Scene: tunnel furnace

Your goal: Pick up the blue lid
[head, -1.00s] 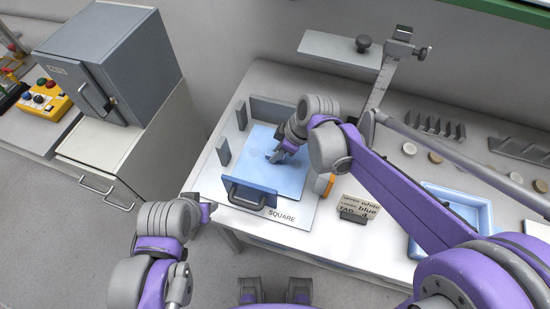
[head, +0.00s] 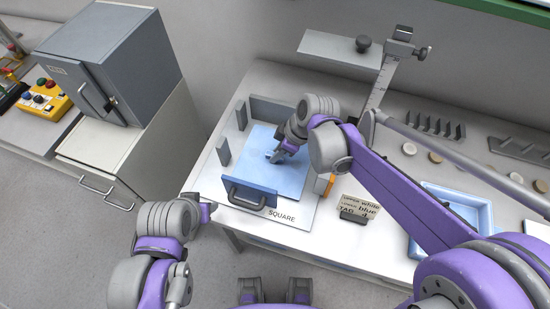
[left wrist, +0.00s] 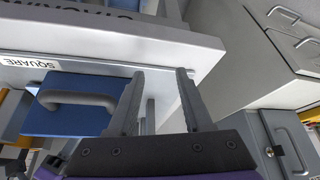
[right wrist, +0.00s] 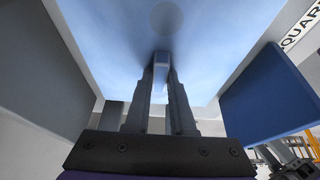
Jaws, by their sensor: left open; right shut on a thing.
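The blue lid (head: 288,184) is a flat light-blue square lying in the fixture marked SQUARE, seen in the head view. My right gripper (head: 276,157) is down at its upper face. In the right wrist view the pale lid (right wrist: 215,45) fills the top, and my right gripper (right wrist: 162,72) is shut on a small light-blue grip on it. The arm hides part of the lid's right side in the head view. My left gripper (head: 210,209) is open and empty, left of the fixture, near the table's front edge.
A darker blue plate with a grey handle (head: 249,194) stands at the fixture's front. Grey upright plates (head: 273,112) border its back and left. A tag holder (head: 356,208) and a light-blue tray (head: 418,246) are to the right. A grey furnace (head: 120,65) stands left.

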